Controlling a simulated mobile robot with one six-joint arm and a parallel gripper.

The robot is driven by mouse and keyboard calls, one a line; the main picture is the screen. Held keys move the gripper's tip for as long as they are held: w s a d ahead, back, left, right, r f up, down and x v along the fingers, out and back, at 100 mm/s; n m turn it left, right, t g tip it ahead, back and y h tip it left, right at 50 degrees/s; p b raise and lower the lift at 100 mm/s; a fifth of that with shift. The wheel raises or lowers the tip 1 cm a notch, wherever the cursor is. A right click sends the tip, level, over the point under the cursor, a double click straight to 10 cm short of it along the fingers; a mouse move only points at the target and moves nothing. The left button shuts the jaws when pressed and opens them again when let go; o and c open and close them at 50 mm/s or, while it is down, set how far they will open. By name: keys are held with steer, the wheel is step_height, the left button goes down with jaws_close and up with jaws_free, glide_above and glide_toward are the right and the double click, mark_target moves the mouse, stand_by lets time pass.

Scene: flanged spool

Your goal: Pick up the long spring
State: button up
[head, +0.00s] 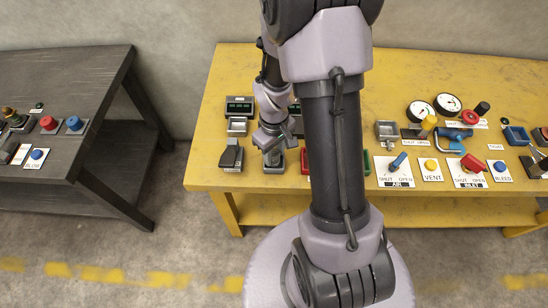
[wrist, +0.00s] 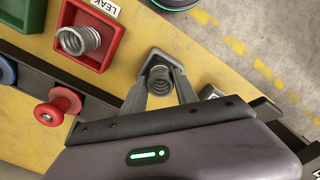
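In the wrist view a coiled metal spring (wrist: 159,80) stands end-on in a small grey tray (wrist: 157,55). My gripper (wrist: 161,92) is over that tray with its two fingers apart, one on each side of this spring. A second metal spring (wrist: 80,40) lies tilted in a red tray (wrist: 104,51) to the left. Which spring is the longer one I cannot tell from this angle. In the head view my gripper (head: 272,143) is low over the left front of the yellow table, and the springs are too small or hidden there.
The yellow table (head: 400,70) carries a panel of gauges, knobs and switches on the right. A red knob (wrist: 48,114) and a black rail lie left of my fingers in the wrist view. A dark table (head: 75,70) with buttons stands at the left, across a floor gap.

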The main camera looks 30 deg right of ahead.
jaws_close()
